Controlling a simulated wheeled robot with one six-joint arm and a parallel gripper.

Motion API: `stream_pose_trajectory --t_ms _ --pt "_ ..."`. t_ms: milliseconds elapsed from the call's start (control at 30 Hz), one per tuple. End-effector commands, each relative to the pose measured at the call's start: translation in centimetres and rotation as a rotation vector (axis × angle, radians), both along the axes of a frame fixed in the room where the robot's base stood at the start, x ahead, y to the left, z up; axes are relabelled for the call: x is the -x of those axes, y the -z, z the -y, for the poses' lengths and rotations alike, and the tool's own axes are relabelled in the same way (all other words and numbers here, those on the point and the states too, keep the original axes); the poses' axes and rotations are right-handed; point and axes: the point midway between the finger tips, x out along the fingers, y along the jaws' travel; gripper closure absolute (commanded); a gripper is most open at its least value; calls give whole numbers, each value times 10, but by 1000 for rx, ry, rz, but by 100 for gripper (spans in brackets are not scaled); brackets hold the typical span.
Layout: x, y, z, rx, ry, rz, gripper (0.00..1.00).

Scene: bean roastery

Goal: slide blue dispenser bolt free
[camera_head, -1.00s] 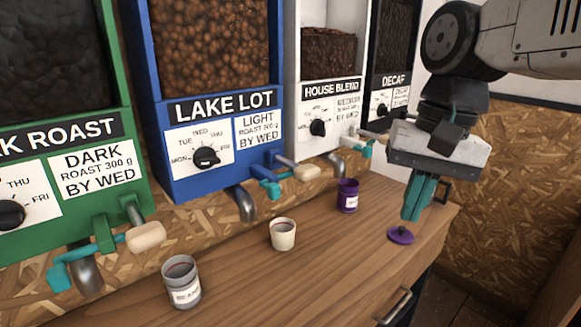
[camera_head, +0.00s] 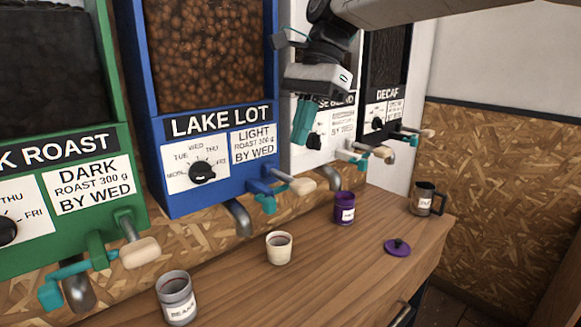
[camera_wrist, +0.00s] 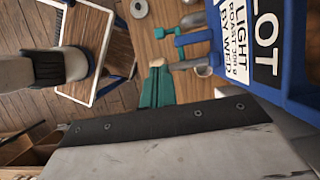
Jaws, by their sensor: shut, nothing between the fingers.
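The blue dispenser (camera_head: 207,140) reads LAKE LOT and holds brown beans. Low on its front, a teal bolt (camera_head: 267,204) sits at a blue bracket, beside a lever with a pale wooden knob (camera_head: 302,186). In the wrist view the teal bolt (camera_wrist: 164,32) and the dispenser's blue front (camera_wrist: 285,85) lie ahead and right of the fingers. My gripper (camera_head: 299,143) has teal fingers, shut and empty, pointing down. It hangs above and right of the bolt, in front of the white dispenser, apart from the bolt. The fingertips (camera_wrist: 157,63) also show in the wrist view.
Green (camera_head: 70,180), white and black dispensers flank the blue one, with their own bolts and levers. On the wooden counter (camera_head: 330,262) stand a grey cup (camera_head: 177,298), cream cup (camera_head: 280,248), purple canister (camera_head: 344,208) and dark mug (camera_head: 427,199). A purple lid (camera_head: 397,247) lies there.

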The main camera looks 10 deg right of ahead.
Motion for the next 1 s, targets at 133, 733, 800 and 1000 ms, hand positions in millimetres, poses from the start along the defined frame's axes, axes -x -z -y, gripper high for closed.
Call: stream_pose_trajectory --t_ms 133,733,800,1000 --pt "5 18 -6 1 -2 -3 100" --pt "21 90 -30 1 -2 0 100" --pt "21 90 -30 1 -2 0 100" --pt "20 90 -30 0 -2 1 100"
